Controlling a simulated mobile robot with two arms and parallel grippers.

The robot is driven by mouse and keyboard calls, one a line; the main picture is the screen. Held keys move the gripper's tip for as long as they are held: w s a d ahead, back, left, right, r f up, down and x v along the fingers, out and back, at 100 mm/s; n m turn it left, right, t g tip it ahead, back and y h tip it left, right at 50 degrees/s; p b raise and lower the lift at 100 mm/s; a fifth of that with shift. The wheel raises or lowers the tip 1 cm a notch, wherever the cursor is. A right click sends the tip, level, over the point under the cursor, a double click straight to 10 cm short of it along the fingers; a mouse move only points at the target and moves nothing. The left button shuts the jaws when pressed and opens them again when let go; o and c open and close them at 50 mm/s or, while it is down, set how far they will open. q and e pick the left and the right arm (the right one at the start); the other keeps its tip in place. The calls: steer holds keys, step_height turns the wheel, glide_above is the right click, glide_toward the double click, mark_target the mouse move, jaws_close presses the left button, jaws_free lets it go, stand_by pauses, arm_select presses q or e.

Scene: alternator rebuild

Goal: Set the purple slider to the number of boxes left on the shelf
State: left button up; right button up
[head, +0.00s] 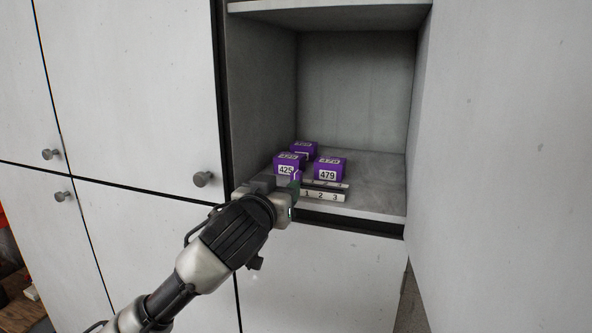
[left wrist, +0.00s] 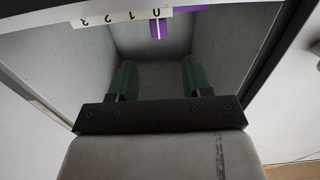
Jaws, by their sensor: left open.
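Three purple boxes stand on the shelf (head: 375,196) in the open compartment: one marked 425 (head: 286,160), one marked 479 (head: 329,168) and one behind them (head: 305,149) whose number I cannot read. At the shelf's front is a white number strip (head: 322,195) with 1, 2 and 3 in sight. The purple slider (head: 297,176) is at the strip's left end; in the left wrist view the slider (left wrist: 158,28) lines up with the 0. My left gripper (head: 288,184) is at the slider, partly covering it. Its green fingers (left wrist: 159,75) are open, with the slider beyond the gap between them.
White cupboard doors with round knobs (head: 203,179) are at the left. A large white panel (head: 510,150) stands at the right of the compartment. The compartment is empty behind and to the right of the boxes.

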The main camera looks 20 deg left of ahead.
mark_target(296, 172)
arm_select(q)
steer(key=w+p, duration=0.4)
steer(key=w, duration=0.4)
steer(key=shift+w+d+r, duration=0.1)
steer(key=shift+w+d, duration=0.05)
steer(key=shift+w, duration=0.7)
steer(key=shift+c, duration=0.3)
steer(key=shift+d, duration=0.1)
jaws_close()
